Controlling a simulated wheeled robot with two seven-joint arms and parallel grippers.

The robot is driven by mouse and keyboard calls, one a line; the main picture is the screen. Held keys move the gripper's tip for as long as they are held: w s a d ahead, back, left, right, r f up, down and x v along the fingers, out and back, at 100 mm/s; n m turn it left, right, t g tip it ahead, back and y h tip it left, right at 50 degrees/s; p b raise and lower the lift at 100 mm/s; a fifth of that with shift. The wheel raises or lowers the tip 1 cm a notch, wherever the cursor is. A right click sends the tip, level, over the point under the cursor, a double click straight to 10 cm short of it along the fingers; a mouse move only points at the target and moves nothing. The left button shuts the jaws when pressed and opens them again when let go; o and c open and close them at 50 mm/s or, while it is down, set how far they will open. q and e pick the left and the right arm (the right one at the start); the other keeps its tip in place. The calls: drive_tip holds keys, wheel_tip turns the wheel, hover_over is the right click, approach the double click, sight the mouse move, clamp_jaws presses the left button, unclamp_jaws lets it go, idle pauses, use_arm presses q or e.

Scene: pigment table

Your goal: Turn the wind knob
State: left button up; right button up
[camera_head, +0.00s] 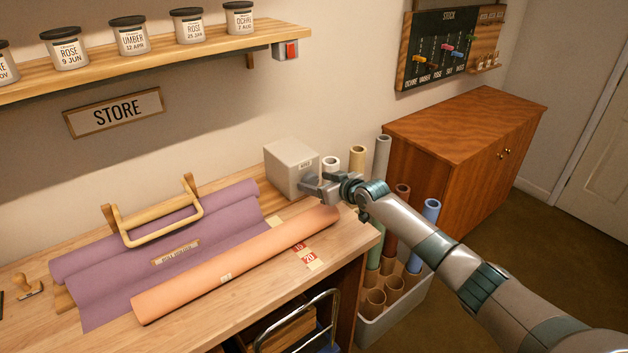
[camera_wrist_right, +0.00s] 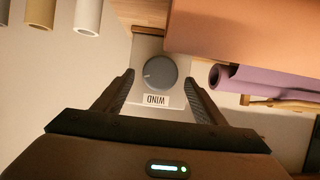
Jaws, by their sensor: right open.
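The wind knob (camera_wrist_right: 160,74) is a round dark grey dial with a small pale mark, seen in the right wrist view above a label reading WIND (camera_wrist_right: 157,100), which appears upside down. It is on a pale grey box (camera_head: 291,166) at the back of the table in the head view. My right gripper (camera_wrist_right: 160,82) is open, with one finger on either side of the knob in the picture; I cannot tell whether they touch it. In the head view my right gripper (camera_head: 322,186) is at the box's right side and hides the knob. My left gripper is not in view.
An orange roll (camera_head: 235,264) and purple cloth (camera_head: 100,262) under a wooden handle bar (camera_head: 160,222) lie on the table (camera_head: 350,238). Several upright tubes stand in a bin (camera_head: 393,318) right of the table. A shelf of jars (camera_head: 140,62) hangs above. A wooden cabinet (camera_head: 470,130) stands behind.

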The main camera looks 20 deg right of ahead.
drive_tip(key=shift+x, duration=0.9)
drive_tip(key=c, duration=1)
drive_tip(key=shift+c, duration=0.2)
